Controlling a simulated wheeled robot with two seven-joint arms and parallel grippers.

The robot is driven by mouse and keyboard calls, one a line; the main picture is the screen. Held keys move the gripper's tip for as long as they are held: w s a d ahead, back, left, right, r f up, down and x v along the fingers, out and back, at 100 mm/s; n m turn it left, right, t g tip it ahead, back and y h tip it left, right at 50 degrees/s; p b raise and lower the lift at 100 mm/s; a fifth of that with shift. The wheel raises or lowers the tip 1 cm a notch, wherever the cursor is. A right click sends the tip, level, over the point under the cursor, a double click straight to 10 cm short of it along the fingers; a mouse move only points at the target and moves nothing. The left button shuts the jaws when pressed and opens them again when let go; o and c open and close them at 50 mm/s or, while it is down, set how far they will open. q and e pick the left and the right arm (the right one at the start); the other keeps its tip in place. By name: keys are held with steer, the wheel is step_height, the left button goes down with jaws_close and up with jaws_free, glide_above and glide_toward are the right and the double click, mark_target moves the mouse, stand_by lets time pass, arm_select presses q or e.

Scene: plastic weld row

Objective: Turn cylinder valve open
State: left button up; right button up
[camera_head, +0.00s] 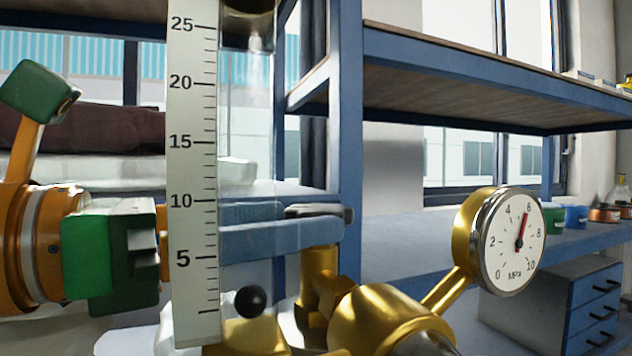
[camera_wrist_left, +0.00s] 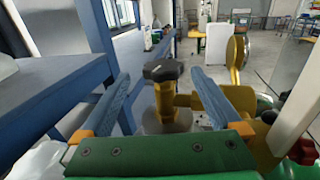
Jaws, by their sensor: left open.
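The cylinder valve has a dark knob (camera_wrist_left: 163,70) on top of a brass body (camera_wrist_left: 167,103); in the head view the knob (camera_head: 338,213) shows just above my finger, partly hidden, over the brass stem (camera_head: 319,262). My left gripper (camera_wrist_left: 160,76) is open, with one blue-grey finger on each side of the knob. A gap shows between the knob and both fingers in the wrist view. In the head view its near finger (camera_head: 262,240) passes behind the clear flow tube. My right gripper is not in view.
The scaled flow tube (camera_head: 192,180) stands in front of my left gripper, with a black ball (camera_head: 251,301) low in it. A round pressure gauge (camera_head: 518,243) sits right of the valve, its needle near 6. A blue shelf frame (camera_head: 346,130) rises behind.

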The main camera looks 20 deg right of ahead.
mark_target(344, 205)
arm_select(q)
steer(key=p+x, duration=0.1)
steer(key=x, duration=0.1)
steer(key=p+x, duration=0.1)
steer(key=x, duration=0.1)
steer(key=p+x, duration=0.1)
steer(key=x, duration=0.1)
steer(key=shift+s+d+r, duration=0.2)
steer(key=shift+s+d, duration=0.1)
steer(key=shift+w+d+f, duration=0.1)
steer(key=shift+d, duration=0.15)
steer(key=shift+w+a+f, duration=0.1)
steer(key=shift+a, duration=0.05)
steer(key=shift+c, duration=1.1)
steer(key=shift+a, duration=0.1)
steer(key=c, duration=1.1)
steer(key=shift+c, duration=0.2)
steer(key=n+t+b, duration=0.1)
steer(key=b, duration=0.2)
steer(key=n+t+y+b, duration=0.1)
steer(key=t+b, duration=0.1)
steer(key=b, duration=0.2)
steer(key=shift+w+f, duration=0.2)
steer(key=shift+f, duration=0.2)
steer(key=shift+r+n+t+y+b, duration=0.15)
steer(key=shift+n+t+y+b, duration=0.15)
steer(key=shift+n+t+b, duration=0.15)
steer(key=shift+w+a+r+t, duration=0.1)
steer(key=shift+r+t, duration=0.15)
steer(key=shift+r, duration=0.05)
